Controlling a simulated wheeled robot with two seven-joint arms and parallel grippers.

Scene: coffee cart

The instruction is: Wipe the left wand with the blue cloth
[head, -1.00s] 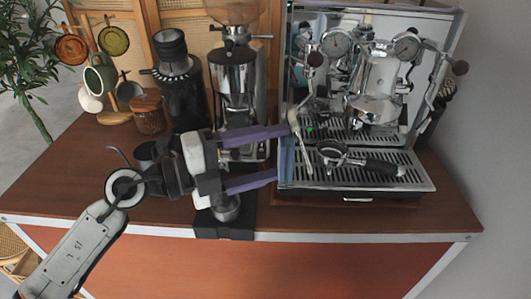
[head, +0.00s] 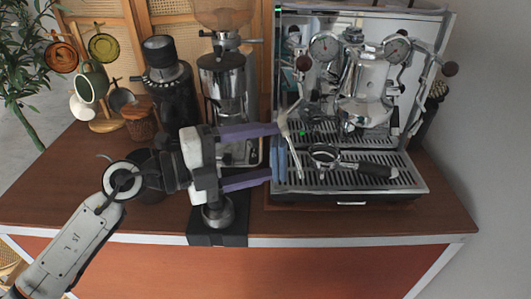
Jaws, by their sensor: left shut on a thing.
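My left gripper (head: 277,150) has two purple fingers reaching right to the left front edge of the espresso machine. It is shut on the blue cloth (head: 281,164), which shows as a narrow blue strip at the fingertips, mostly hidden. The left wand (head: 296,155) is a thin silver tube slanting down over the left end of the drip tray. The upper fingertip is close to the wand's pale upper part; the cloth is just left of the tube. I cannot tell whether they touch. My right gripper is not in view.
The espresso machine (head: 345,201) stands at the right, with a portafilter (head: 370,170) on its drip tray. A grinder (head: 222,85) and a black grinder (head: 165,75) stand behind my left arm. A tamper (head: 217,213) sits on a black mat. A mug rack (head: 104,125) is at the left.

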